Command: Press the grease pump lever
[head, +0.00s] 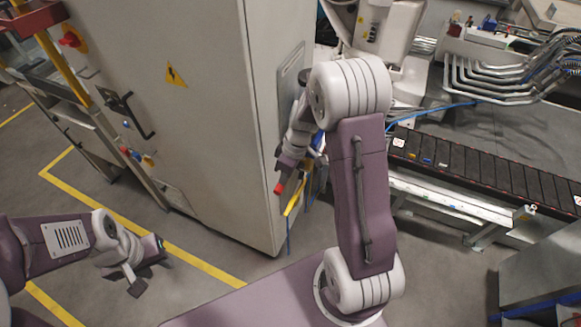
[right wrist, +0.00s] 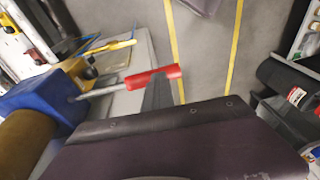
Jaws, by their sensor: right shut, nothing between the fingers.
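The grease pump lever has a red grip (right wrist: 153,77) on a thin metal rod, which comes out of a blue pump body (right wrist: 40,100) in the right wrist view. In the head view the red grip (head: 279,188) shows beside the cabinet's lower corner, just below my right gripper (head: 288,164). My right gripper is shut and empty. Its dark fingers (right wrist: 157,92) overlap the red grip in the right wrist view; I cannot tell whether they touch it. The pump body is mostly hidden behind my right arm in the head view. My left gripper (head: 138,282) hangs over the floor at lower left; its jaws are unclear.
A tall grey cabinet (head: 215,110) stands left of my right gripper. A yellow bar (head: 294,200) is close to the lever. A conveyor (head: 480,172) runs along the right. The floor (head: 110,215) at left, with yellow lines, is open.

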